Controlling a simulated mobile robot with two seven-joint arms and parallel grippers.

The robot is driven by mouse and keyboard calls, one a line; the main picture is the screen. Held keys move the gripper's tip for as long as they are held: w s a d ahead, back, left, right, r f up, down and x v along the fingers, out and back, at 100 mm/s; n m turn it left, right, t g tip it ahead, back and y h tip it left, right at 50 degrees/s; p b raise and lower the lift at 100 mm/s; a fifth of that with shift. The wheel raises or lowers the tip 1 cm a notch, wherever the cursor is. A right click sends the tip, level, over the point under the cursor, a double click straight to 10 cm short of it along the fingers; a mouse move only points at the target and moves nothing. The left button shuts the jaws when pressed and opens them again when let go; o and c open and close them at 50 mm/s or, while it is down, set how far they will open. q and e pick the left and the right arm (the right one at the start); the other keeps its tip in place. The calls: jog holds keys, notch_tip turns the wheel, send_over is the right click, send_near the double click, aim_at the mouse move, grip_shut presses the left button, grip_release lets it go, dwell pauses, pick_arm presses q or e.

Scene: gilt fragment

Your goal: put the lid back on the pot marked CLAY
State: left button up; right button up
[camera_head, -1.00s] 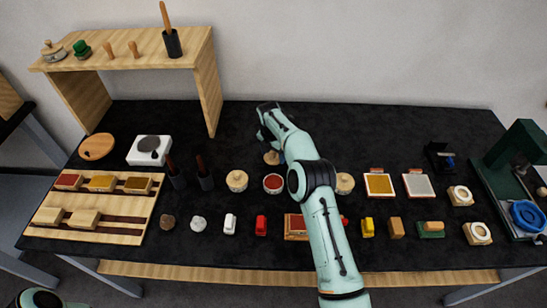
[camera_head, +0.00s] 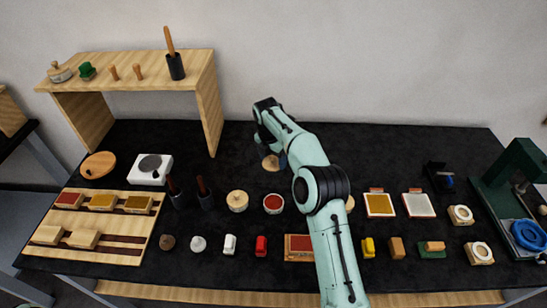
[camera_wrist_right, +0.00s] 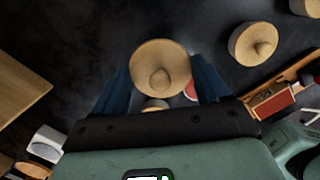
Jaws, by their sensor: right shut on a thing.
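An open round pot with red contents (camera_head: 273,203) stands mid-bench; part of its red shows below the lid in the wrist view (camera_wrist_right: 190,93). A pale wooden lid with a knob (camera_head: 271,163) is in my right gripper (camera_head: 277,158), off the bench behind that pot. In the wrist view the lid (camera_wrist_right: 158,60) sits between the two blue fingers of the right gripper (camera_wrist_right: 160,80). A lidded pot (camera_head: 237,201) stands left of the open one. Another round pot (camera_head: 350,203) is mostly hidden by my arm. No CLAY marking is legible. My left gripper is out of view.
Two dark holders with brown handles (camera_head: 205,193) stand left of the lidded pot. Small blocks, including a red one (camera_head: 261,245), line the front. Framed yellow (camera_head: 379,205) and white panels lie to the right. A wooden shelf (camera_head: 130,72) stands back left. The back middle is clear.

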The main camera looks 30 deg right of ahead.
send_over(274, 201)
jog(key=shift+s+a+f+b, duration=0.15)
jog(key=shift+f+b, duration=0.35)
jog(key=shift+f, duration=0.8)
jog(key=shift+s+f+b, duration=0.1)
jog(key=shift+f+b, duration=0.35)
jog(key=shift+f, duration=1.4)
jog(key=shift+w+f, duration=0.1)
jog(key=shift+f, duration=0.3)
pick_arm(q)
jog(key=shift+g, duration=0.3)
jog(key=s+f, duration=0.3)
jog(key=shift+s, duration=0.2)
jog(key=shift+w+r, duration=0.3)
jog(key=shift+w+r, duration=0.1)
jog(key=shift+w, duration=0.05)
pick_arm(e)
jog(key=shift+f, duration=0.15)
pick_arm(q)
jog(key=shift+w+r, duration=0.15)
